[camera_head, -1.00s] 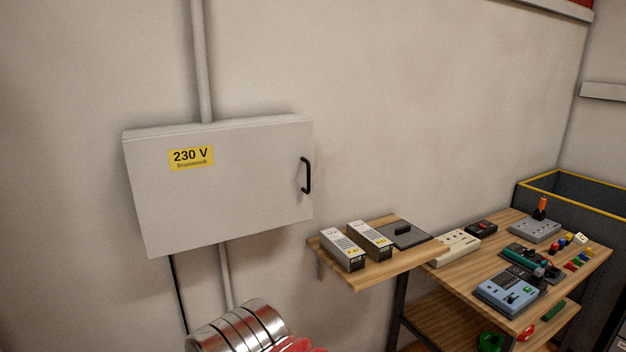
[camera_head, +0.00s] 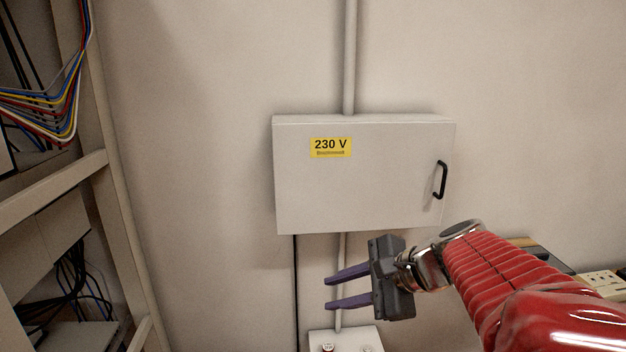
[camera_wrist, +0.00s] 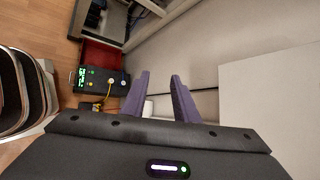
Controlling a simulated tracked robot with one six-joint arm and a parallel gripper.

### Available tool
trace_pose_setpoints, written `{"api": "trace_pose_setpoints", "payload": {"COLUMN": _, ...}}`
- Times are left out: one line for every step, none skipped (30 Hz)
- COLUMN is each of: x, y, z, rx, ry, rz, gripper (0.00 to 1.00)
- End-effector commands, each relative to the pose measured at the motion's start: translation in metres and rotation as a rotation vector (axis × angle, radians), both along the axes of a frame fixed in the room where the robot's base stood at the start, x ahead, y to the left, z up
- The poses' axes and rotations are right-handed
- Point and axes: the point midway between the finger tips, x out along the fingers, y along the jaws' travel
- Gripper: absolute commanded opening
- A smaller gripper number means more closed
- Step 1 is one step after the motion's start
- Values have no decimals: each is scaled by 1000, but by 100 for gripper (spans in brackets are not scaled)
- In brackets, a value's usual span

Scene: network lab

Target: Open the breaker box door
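The breaker box (camera_head: 365,185) is a light grey wall cabinet with a yellow 230 V label (camera_head: 331,148). Its door looks shut. A black bar handle (camera_head: 440,180) sits upright near the door's right edge. My gripper (camera_head: 328,291) is below the box in the head view, pointing left, with its two purple fingers apart and nothing between them. It is apart from the handle. In the wrist view, my gripper (camera_wrist: 161,88) is also open and empty; a pale flat surface, perhaps the box, fills the right side.
A rack frame (camera_head: 118,210) with coloured cables stands at the left. A conduit (camera_head: 349,60) runs up the wall above the box. A white box (camera_head: 347,341) is low below my gripper. The wrist view shows a dark device with green lights (camera_wrist: 100,82).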

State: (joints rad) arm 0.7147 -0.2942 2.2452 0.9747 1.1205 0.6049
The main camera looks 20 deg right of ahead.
Motion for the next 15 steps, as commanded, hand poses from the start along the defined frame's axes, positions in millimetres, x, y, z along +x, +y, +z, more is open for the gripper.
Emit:
{"api": "trace_pose_setpoints", "payload": {"x": 7, "y": -20, "z": 6, "rx": 67, "ry": -9, "rz": -77, "gripper": 27}}
{"api": "trace_pose_setpoints", "payload": {"x": 11, "y": -31, "z": 11, "rx": 108, "ry": -19, "rz": -119, "gripper": 27}}
{"api": "trace_pose_setpoints", "payload": {"x": 16, "y": -45, "z": 17, "rx": 164, "ry": -32, "rz": -175, "gripper": 27}}
{"api": "trace_pose_setpoints", "payload": {"x": 19, "y": -57, "z": 22, "rx": 203, "ry": -44, "rz": -217, "gripper": 27}}
{"api": "trace_pose_setpoints", "payload": {"x": 22, "y": -69, "z": 27, "rx": 244, "ry": -56, "rz": -258, "gripper": 27}}
{"api": "trace_pose_setpoints", "payload": {"x": 25, "y": -86, "z": 33, "rx": 295, "ry": -74, "rz": -313, "gripper": 27}}
{"api": "trace_pose_setpoints", "payload": {"x": 27, "y": -99, "z": 38, "rx": 335, "ry": -88, "rz": -353, "gripper": 27}}
{"api": "trace_pose_setpoints", "payload": {"x": 28, "y": -113, "z": 43, "rx": 374, "ry": -103, "rz": -394, "gripper": 27}}
{"api": "trace_pose_setpoints", "payload": {"x": 29, "y": -131, "z": 50, "rx": 427, "ry": -126, "rz": -446, "gripper": 27}}
{"api": "trace_pose_setpoints", "payload": {"x": 29, "y": -145, "z": 55, "rx": 466, "ry": -145, "rz": -484, "gripper": 27}}
{"api": "trace_pose_setpoints", "payload": {"x": 29, "y": -160, "z": 60, "rx": 506, "ry": -162, "rz": -522, "gripper": 27}}
{"api": "trace_pose_setpoints", "payload": {"x": 27, "y": -180, "z": 66, "rx": 557, "ry": -189, "rz": -571, "gripper": 27}}
{"api": "trace_pose_setpoints", "payload": {"x": 25, "y": -196, "z": 71, "rx": 596, "ry": -209, "rz": -608, "gripper": 27}}
{"api": "trace_pose_setpoints", "payload": {"x": 22, "y": -211, "z": 76, "rx": 634, "ry": -232, "rz": -644, "gripper": 27}}
{"api": "trace_pose_setpoints", "payload": {"x": 17, "y": -232, "z": 81, "rx": 685, "ry": -262, "rz": -690, "gripper": 27}}
